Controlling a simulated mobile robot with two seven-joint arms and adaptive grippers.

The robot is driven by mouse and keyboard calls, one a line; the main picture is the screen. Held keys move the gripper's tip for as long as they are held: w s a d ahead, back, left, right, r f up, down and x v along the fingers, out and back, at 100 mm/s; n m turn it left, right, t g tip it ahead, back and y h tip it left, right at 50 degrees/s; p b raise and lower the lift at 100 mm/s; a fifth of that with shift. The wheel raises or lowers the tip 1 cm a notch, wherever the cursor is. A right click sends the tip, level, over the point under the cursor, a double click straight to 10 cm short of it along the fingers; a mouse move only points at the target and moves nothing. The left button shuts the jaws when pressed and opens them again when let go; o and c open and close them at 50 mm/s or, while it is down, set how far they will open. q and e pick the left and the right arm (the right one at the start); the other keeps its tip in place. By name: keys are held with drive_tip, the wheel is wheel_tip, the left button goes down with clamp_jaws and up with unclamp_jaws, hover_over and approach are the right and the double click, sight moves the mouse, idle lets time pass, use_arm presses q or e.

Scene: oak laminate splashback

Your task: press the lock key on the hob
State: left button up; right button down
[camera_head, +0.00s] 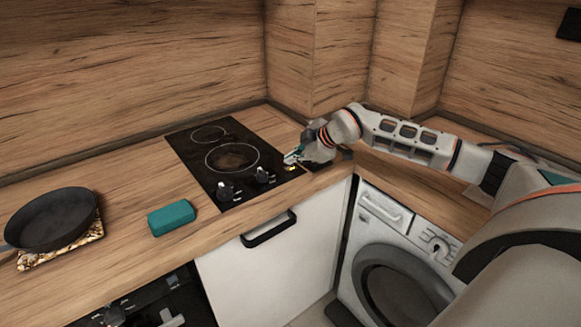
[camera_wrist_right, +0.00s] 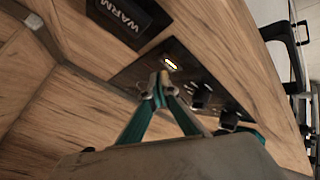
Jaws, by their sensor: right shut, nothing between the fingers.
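The black glass hob (camera_head: 193,146) is set into the wooden worktop, with two ring zones and two black knobs at its front. A small lit mark (camera_head: 291,167) shows near its right front corner; in the wrist view it is a white and yellow key (camera_wrist_right: 171,62). I cannot read a lock symbol on it. My right gripper (camera_head: 290,158) is shut and empty, close to this corner. In the wrist view its teal fingers (camera_wrist_right: 160,88) meet just below the lit key in the picture. I cannot tell whether the tips touch the glass. My left gripper is not in view.
The knobs (camera_wrist_right: 201,95) stand up near the lit key. A black plate marked WARM (camera_wrist_right: 128,18) lies beside the hob. A teal block (camera_head: 171,217) and a black pan (camera_head: 52,219) on a patterned mat are to the left. A washing machine (camera_head: 385,260) stands below.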

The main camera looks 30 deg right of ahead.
sight(292, 168)
drive_tip(key=shift+r+p, duration=1.4)
drive_tip(key=shift+r, duration=1.65)
